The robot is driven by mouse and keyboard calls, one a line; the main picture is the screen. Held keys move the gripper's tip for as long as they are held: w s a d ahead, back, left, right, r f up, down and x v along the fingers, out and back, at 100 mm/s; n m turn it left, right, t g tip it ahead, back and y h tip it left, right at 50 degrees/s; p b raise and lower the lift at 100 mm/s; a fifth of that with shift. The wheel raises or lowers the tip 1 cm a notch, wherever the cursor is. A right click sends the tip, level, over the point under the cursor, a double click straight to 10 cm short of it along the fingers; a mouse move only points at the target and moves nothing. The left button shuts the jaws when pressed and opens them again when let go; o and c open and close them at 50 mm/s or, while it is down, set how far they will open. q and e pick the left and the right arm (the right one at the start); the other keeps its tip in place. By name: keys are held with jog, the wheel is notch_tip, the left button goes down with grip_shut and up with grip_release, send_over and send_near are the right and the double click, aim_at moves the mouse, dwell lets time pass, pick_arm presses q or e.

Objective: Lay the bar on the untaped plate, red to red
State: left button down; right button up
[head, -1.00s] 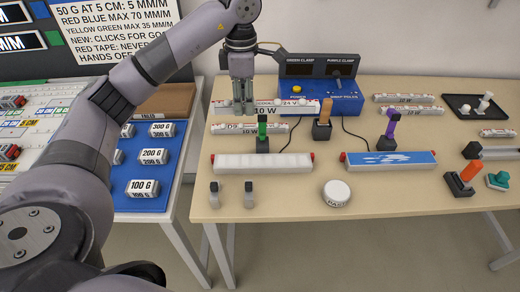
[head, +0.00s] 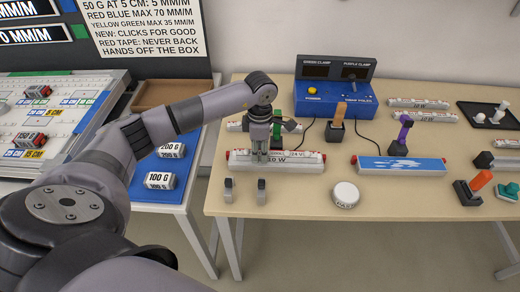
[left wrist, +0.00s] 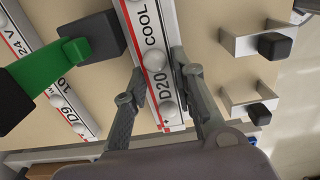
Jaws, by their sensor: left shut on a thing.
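My left gripper (head: 262,148) is shut on a white bar (head: 300,154) labelled D20 COOL 24 V 10 W. In the left wrist view its fingers (left wrist: 165,108) sit on both sides of the bar (left wrist: 158,75), which has round bumps and a red stripe. The bar is lengthwise over the plain white plate (head: 305,170) with red ends and covers most of it. I cannot tell whether they touch. The other plate (head: 400,164), blue with white streaks and a red left end, lies to the right. My right gripper is not in view.
A green clamp (head: 277,122) stands close behind the gripper, by the D9 bar (left wrist: 72,118). Two small grey clips (head: 229,190) and a round white button (head: 346,194) are in front. A blue box (head: 325,103) is behind.

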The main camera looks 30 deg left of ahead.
pick_arm(q)
jog(key=shift+f, duration=0.25)
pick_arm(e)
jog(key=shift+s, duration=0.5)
pick_arm(q)
jog(key=c, duration=1.8)
grip_release()
jog(key=shift+f, duration=0.1)
jog(key=o, duration=0.5)
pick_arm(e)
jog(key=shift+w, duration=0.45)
